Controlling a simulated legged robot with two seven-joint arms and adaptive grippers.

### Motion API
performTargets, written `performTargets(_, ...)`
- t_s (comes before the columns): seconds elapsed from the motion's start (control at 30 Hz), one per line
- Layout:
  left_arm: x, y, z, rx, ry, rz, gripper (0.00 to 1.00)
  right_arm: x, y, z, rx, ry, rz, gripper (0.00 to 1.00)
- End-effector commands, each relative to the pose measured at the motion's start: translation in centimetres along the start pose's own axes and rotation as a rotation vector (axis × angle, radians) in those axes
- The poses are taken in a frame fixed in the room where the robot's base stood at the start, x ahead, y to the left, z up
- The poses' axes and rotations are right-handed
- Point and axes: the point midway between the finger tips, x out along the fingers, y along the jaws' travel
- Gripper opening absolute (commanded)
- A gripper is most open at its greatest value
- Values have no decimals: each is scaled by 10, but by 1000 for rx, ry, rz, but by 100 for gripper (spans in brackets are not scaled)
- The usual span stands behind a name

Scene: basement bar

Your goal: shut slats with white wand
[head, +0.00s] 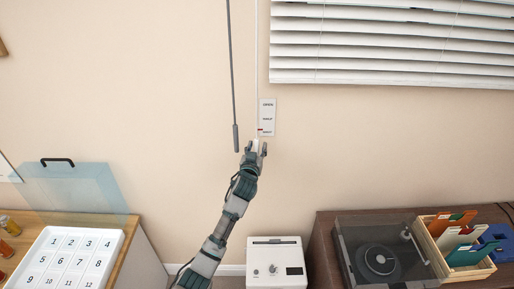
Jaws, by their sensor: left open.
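The white wand (257,70) hangs as a thin upright line against the wall, left of the blind. Its lower end reaches my left gripper (255,147), which is open with its fingers pointing up. The wand's tip appears at or between the fingers; I cannot tell whether they touch it. A grey wand (233,70) with a thicker grey end hangs just to the left, apart from the gripper. The white slats (395,50) of the blind are at the upper right. A small label card (267,117) with a red mark near its bottom is on the wall behind. My right gripper is out of view.
Below stand a white box with a knob (276,262), a dark cabinet (325,240) bearing a record player (380,262) and a wooden file box (475,268).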

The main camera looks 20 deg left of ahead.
Motion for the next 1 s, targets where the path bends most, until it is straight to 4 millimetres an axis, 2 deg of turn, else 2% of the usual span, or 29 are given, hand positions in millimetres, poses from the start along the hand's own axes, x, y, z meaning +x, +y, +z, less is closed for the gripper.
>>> performTargets(0.27,1,0,0,0,0,0,44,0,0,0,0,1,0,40)
performTargets(0.43,1,0,0,0,0,0,2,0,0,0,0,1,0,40)
performTargets(0.47,1,0,0,0,-1,0,0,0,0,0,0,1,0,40)
performTargets(0.77,1,0,7,-1,-2,0,0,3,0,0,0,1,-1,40)
performTargets(1.0,1,1,54,-1,-5,1,0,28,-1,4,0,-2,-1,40)
